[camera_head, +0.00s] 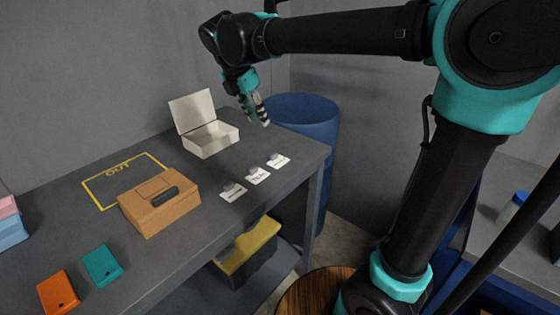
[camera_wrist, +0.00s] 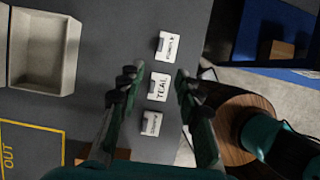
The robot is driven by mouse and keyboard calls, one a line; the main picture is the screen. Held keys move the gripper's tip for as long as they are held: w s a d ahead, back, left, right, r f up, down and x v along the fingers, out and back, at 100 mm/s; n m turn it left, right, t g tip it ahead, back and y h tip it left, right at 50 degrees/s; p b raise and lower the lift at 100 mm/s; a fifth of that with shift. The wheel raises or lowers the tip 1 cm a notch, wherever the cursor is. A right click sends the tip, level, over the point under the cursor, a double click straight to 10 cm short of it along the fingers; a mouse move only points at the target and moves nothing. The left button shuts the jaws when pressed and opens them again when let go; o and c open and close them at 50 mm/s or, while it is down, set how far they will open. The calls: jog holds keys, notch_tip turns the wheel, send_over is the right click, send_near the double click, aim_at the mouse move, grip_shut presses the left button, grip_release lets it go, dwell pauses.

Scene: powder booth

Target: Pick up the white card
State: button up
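Three white cards with small grey clips or holders lie in a row near the table's right edge. In the head view they are the near card (camera_head: 233,192), the middle card (camera_head: 257,176) and the far card (camera_head: 279,161). In the wrist view, the middle card (camera_wrist: 158,87) reads "TEAL"; the print on the upper card (camera_wrist: 168,46) and lower card (camera_wrist: 151,124) is too small to read surely. My gripper (camera_head: 257,114) is above the table, pointing down, apart from the cards. In the wrist view its fingers (camera_wrist: 156,76) are spread, with nothing between them.
An open pale box (camera_head: 212,138) stands behind the cards. A tan box (camera_head: 160,208) with a dark handle is left, by a yellow "OUT" outline (camera_head: 97,201). Teal (camera_head: 103,264) and orange (camera_head: 58,293) pieces lie front left. A blue barrel (camera_head: 315,125) stands beyond the table.

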aim_at(274, 154)
jog(key=x, duration=1.7)
jog(key=shift+s, duration=0.15)
jog(key=shift+c, duration=0.3)
grip_shut()
